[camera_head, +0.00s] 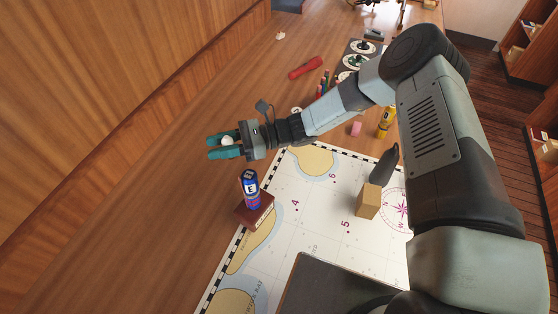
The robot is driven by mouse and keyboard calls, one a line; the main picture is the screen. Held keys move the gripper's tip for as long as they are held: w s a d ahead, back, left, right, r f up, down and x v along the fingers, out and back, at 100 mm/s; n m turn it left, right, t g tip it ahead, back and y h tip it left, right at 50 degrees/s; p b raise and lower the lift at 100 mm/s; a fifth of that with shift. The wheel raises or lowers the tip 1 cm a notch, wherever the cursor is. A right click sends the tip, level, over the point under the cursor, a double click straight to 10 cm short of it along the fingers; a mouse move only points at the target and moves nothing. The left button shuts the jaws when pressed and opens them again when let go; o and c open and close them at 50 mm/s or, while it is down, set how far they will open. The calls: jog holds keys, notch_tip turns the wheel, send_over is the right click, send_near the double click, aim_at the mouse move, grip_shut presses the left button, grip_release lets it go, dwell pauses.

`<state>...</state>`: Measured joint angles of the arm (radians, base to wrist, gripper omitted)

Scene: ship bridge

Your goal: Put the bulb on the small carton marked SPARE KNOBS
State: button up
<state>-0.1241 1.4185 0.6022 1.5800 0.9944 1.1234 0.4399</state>
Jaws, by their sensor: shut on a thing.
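My gripper (222,147), with teal fingers, is at the left over the wooden desk. It is shut on a small white thing, which looks like the bulb (228,141); the fingers hide part of it. A small tan carton (367,202) stands on the chart to the right of and nearer than my gripper. No marking can be read on it, so I cannot tell for sure that it is the SPARE KNOBS carton. Its top looks bare.
A blue can-like item (251,190) stands on a dark red block (262,214) at the edge of the chart (310,225). A dark pointed object (384,168) is just behind the carton. A red torch-like item (305,67) lies farther back.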

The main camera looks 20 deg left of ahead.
jog(key=w+d+r+m+t+y, duration=0.1)
jog(key=w+d+r+m+t, duration=0.15)
jog(key=d+t, duration=0.45)
jog(key=w+d+r+m+t+y, duration=0.1)
jog(key=w+d+r+m+t, duration=0.2)
jog(key=d, duration=0.8)
jog(key=w+d+r+m+t+y, duration=0.1)
jog(key=w+d+m+t, duration=0.25)
jog(key=d, duration=0.55)
jog(key=m+t+h, duration=0.2)
jog(key=m+t, duration=0.2)
jog(key=t, duration=0.2)
send_over(366, 189)
notch_tip(366, 189, down, 9)
jog(key=shift+r, duration=0.2)
jog(key=shift+f, duration=0.1)
jog(key=o, duration=1)
